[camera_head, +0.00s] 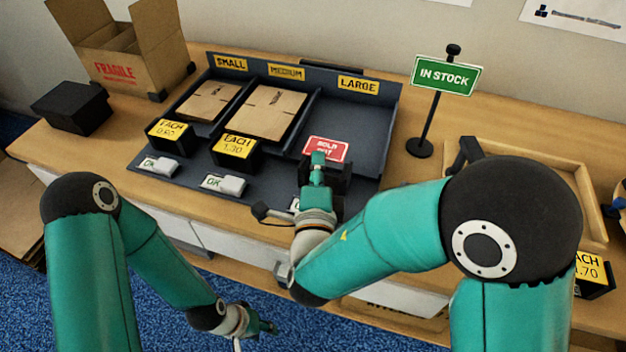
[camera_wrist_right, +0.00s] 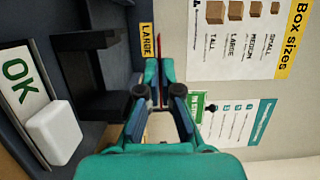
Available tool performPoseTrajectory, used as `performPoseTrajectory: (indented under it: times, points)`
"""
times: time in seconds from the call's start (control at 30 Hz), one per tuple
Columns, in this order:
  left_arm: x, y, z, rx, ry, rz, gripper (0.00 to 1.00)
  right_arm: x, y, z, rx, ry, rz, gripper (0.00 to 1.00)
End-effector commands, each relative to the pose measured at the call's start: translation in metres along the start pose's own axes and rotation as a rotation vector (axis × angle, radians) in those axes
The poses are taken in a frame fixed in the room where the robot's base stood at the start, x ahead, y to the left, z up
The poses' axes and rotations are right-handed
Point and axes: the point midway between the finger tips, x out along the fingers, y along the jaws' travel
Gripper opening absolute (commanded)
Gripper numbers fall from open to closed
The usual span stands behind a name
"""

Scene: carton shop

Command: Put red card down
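The red card (camera_head: 328,148), with white lettering partly legible as "SOLD", is in front of the LARGE compartment of the dark tray (camera_head: 350,112). My right gripper (camera_head: 318,158) is closed on it. In the right wrist view the card (camera_wrist_right: 161,84) shows edge-on as a thin red line between the fingertips. A black card holder (camera_head: 338,178) stands just below and behind my right gripper, partly hidden by it; it also shows in the right wrist view (camera_wrist_right: 92,75), apart from the card. My left gripper (camera_head: 268,328) hangs low in front of the counter; its fingers are unclear.
Flat cartons lie in the SMALL (camera_head: 209,101) and MEDIUM (camera_head: 267,112) compartments; LARGE looks empty. Yellow price cards (camera_head: 236,146) and white OK blocks (camera_head: 223,184) line the tray front. A green IN STOCK sign (camera_head: 444,76) stands right of the tray; a FRAGILE carton (camera_head: 130,70) is at left.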

Motion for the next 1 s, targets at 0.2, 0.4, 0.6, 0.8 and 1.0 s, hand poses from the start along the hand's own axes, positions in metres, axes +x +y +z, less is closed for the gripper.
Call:
performPoseTrajectory:
  times: [0.2, 0.4, 0.6, 0.8, 1.0]
  points:
    - [0.007, -0.003, 0.000, 0.000, 0.000, 0.000, 0.40, 0.000, 0.028, 0.000, -0.004, 0.001, 0.004, 0.00]
    - [0.009, -0.003, 0.000, 0.000, 0.000, 0.000, 0.40, 0.000, 0.043, -0.001, -0.001, 0.001, 0.000, 0.00]
    - [0.009, -0.003, 0.000, 0.000, 0.000, 0.000, 0.40, 0.000, 0.042, -0.001, 0.000, 0.001, 0.000, 0.00]
    - [0.015, -0.005, 0.000, 0.000, 0.000, 0.000, 0.40, 0.000, 0.049, 0.000, 0.000, 0.001, 0.000, 0.00]
    - [0.013, -0.005, 0.000, 0.000, 0.000, 0.000, 0.40, 0.000, 0.047, 0.000, 0.000, 0.000, 0.000, 0.31]
